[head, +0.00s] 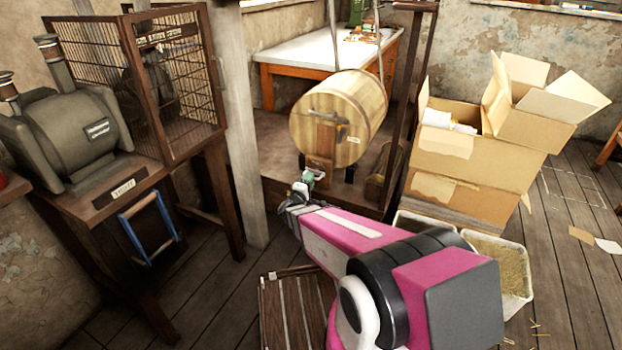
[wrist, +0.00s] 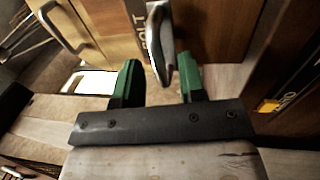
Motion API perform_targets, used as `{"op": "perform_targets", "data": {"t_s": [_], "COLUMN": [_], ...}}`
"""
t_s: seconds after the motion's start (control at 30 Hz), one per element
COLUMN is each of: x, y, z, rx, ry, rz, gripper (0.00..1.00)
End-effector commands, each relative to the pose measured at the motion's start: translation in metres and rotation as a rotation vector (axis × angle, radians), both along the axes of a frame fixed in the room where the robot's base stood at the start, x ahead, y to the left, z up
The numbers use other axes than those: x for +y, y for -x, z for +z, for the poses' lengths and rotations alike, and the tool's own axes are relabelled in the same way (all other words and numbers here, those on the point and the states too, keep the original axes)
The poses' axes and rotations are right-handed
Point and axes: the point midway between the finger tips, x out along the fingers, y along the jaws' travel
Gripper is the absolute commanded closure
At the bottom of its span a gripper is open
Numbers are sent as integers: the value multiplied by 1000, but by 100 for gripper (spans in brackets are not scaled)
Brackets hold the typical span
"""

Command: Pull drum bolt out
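The drum bolt (wrist: 155,38) shows in the wrist view as a bright, curved metal handle beside a wooden piece lettered "BOLT". Its lower end hangs between the green fingertips of my gripper (wrist: 157,80). The fingers stand apart with a gap around the handle, and I see no firm contact on both sides. In the head view the wooden drum (head: 350,105) hangs above a platform, and my gripper (head: 308,183) is just below its front face at a wooden block (head: 321,163). The bolt is too small to make out clearly there.
A caged wooden stand (head: 185,90) and a post (head: 240,130) are left of the drum. Cardboard boxes (head: 465,155) and straw-filled bins (head: 510,262) are to the right. A slatted crate (head: 290,315) lies on the floor near my arm.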

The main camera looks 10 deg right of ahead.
Motion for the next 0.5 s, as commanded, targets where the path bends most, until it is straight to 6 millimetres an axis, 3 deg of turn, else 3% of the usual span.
{"op": "perform_targets", "data": {"t_s": [0.2, 0.5], "x": [-10, -12], "y": [-14, -16], "z": [3, 3], "rx": [1, 1], "ry": [-1, 0], "rz": [0, 1], "gripper": [63, 63]}}
